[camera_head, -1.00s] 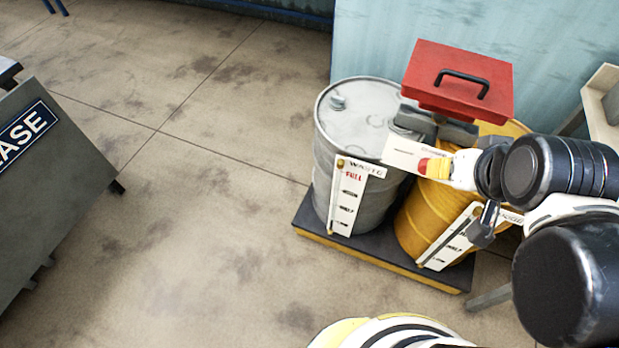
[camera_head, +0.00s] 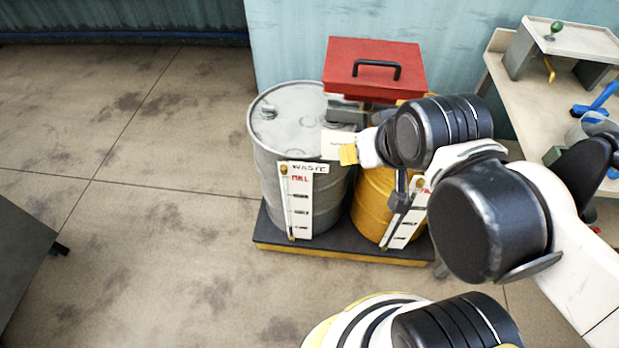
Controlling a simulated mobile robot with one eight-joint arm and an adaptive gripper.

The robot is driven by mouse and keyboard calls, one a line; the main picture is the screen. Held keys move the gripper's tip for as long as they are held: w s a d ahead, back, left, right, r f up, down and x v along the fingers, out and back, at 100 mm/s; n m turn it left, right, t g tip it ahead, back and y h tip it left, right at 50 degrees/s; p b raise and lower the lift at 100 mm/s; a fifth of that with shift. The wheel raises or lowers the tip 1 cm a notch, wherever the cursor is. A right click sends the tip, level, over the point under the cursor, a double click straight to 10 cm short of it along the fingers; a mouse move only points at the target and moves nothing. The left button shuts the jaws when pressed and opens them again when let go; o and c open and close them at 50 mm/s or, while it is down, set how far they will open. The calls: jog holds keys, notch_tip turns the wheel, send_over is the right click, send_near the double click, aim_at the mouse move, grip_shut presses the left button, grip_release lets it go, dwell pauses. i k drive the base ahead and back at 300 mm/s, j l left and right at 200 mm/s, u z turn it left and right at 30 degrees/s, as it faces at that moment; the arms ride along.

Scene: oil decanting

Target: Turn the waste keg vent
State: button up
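The waste keg is a grey drum (camera_head: 268,165) in the middle of the head view, with a white WASTE level gauge (camera_head: 296,200) on its front. A small grey cap (camera_head: 268,112) shows at the left of its lid. I cannot tell whether that is the vent. My gripper (camera_head: 345,110) is over the right part of the lid, partly hidden by my wrist and a white plate. I cannot tell whether its fingers touch anything or how far apart they are.
A yellow drum (camera_head: 371,205) stands right of the keg on a black and yellow pallet (camera_head: 340,250). A red box (camera_head: 375,68) with a black handle is above and behind my gripper. A workbench (camera_head: 500,75) stands at right.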

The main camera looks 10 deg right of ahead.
aim_at(266, 111)
jog(key=i+l+u, duration=0.1)
jog(key=u, duration=0.25)
jog(key=i+l+u, duration=0.2)
jog(key=i+u, duration=0.15)
jog(key=i+l+u, duration=0.15)
jog(key=u, duration=0.2)
